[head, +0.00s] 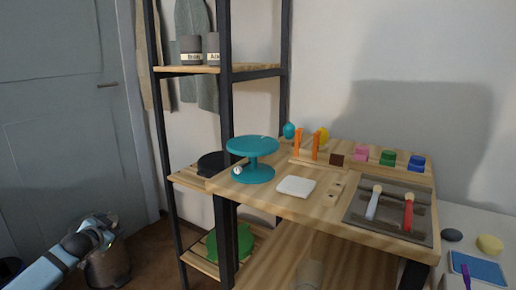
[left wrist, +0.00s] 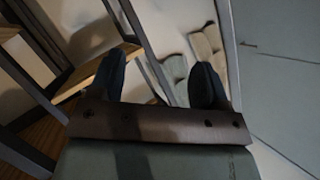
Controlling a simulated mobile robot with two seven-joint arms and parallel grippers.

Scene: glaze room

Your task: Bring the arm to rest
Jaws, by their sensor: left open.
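My left arm comes in at the lower left of the head view. Its gripper (head: 108,222) is there, well left of the shelf and the wooden table. In the left wrist view my left gripper (left wrist: 160,82) shows two dark fingers set wide apart with nothing between them. Beyond the fingers are the shelf frame, hanging cloths and the door. My right gripper is not in view.
A black-framed shelf (head: 226,105) stands between my left arm and the wooden table (head: 280,204). The table holds a teal turntable (head: 252,146), a white tile (head: 296,186) and a tool tray (head: 358,219). A metal bin (head: 108,267) stands below the gripper. A grey door (head: 60,120) is behind.

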